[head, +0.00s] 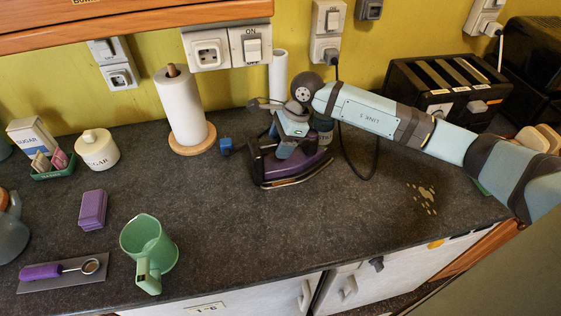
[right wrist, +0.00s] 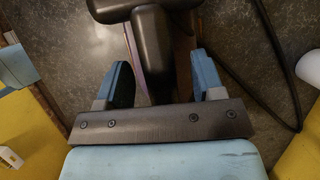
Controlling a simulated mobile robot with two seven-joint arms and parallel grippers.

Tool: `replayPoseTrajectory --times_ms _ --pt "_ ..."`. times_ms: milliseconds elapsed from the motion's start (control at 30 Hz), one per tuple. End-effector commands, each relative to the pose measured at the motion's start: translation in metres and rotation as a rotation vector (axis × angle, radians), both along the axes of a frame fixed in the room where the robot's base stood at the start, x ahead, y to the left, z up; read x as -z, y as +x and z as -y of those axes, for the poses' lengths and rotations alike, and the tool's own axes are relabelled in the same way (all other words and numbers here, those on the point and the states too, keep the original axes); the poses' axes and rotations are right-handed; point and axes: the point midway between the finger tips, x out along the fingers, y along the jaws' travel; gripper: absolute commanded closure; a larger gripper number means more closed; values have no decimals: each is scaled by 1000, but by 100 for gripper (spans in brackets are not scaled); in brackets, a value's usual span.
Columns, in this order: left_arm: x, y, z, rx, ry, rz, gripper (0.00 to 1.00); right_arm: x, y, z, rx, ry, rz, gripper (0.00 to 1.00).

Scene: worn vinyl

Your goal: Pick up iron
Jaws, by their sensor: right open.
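The dark purple iron (head: 290,168) rests on the dark speckled counter, in front of the back wall. My right gripper (head: 290,140) is over the iron from above and hides part of its top. In the right wrist view, the iron's dark handle (right wrist: 152,45) lies between the two blue fingers of the right gripper (right wrist: 164,80). The fingers are open, with a gap visible on each side of the handle. My left gripper is not in view.
A paper towel roll (head: 182,110) stands left of the iron. A black toaster (head: 445,85) stands to the right. A dark cord (head: 368,172) loops beside the iron. The counter before the iron is clear.

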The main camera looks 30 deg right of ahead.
Motion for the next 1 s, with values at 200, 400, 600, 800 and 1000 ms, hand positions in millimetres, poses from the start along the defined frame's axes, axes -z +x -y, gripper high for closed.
replayPoseTrajectory --times_ms 200,400,600,800,1000 --pt "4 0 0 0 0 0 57 3 0 0 0 0 0 38" --pt "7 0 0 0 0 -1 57 3 0 0 0 0 0 38" --pt "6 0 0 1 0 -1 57 3 0 0 0 0 0 38" --pt "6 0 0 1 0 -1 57 3 0 0 0 0 0 73" --pt "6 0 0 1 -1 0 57 3 0 0 0 0 0 100"
